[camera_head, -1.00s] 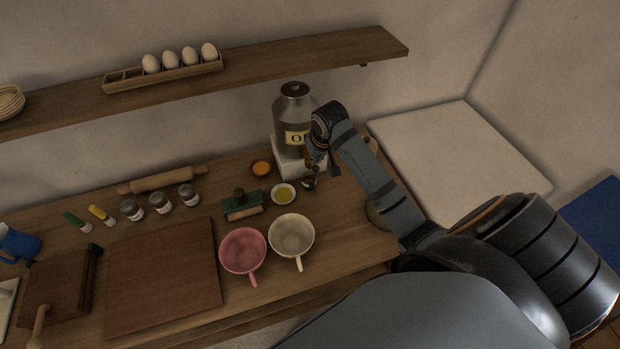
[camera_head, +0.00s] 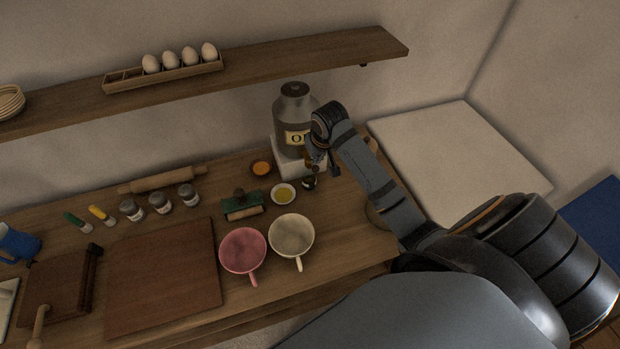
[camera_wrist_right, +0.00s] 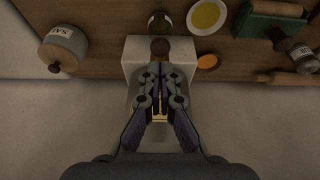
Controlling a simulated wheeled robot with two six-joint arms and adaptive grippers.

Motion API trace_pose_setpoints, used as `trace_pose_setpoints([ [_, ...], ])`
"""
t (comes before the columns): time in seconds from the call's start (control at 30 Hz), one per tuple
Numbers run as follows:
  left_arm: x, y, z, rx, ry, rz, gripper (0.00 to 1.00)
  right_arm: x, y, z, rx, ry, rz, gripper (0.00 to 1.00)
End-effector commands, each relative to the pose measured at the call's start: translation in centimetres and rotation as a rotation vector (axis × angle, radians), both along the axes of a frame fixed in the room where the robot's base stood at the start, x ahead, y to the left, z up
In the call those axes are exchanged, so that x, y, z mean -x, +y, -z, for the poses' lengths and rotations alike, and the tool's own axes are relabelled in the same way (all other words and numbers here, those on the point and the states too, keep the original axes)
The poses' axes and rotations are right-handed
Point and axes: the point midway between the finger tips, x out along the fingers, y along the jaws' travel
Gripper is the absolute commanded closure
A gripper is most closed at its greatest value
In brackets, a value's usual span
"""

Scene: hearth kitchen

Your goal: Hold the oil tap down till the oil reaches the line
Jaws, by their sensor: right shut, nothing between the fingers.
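The grey metal oil can (camera_head: 293,112) with a cream label stands on a white block (camera_head: 286,158) at the back of the counter. My right gripper (camera_head: 317,166) is at the front of the can. In the right wrist view my right gripper (camera_wrist_right: 160,72) has its fingertips together, just at a round brown knob (camera_wrist_right: 160,48) that looks like the tap. I cannot tell if they touch it. A small dark green glass vessel (camera_wrist_right: 160,23) stands in front of the block; it also shows in the head view (camera_head: 309,183). Its line and oil level cannot be made out. My left gripper is out of view.
A small dish of yellow liquid (camera_head: 284,195), a green-and-wood roller tool (camera_head: 242,206) and two cups, pink (camera_head: 243,251) and cream (camera_head: 291,236), stand near the can. A lidded pot marked with letters (camera_wrist_right: 65,45) is close by. The shelf (camera_head: 250,70) hangs above.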

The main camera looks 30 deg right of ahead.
Motion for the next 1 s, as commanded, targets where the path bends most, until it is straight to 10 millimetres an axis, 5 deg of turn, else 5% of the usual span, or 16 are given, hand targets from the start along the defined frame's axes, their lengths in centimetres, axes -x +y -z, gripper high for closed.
trace_pose_setpoints([
  [1.0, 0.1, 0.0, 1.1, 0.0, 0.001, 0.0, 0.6, 0.0, 0.0, 3.6, 0.0, 0.001, 0.0, 1.0],
])
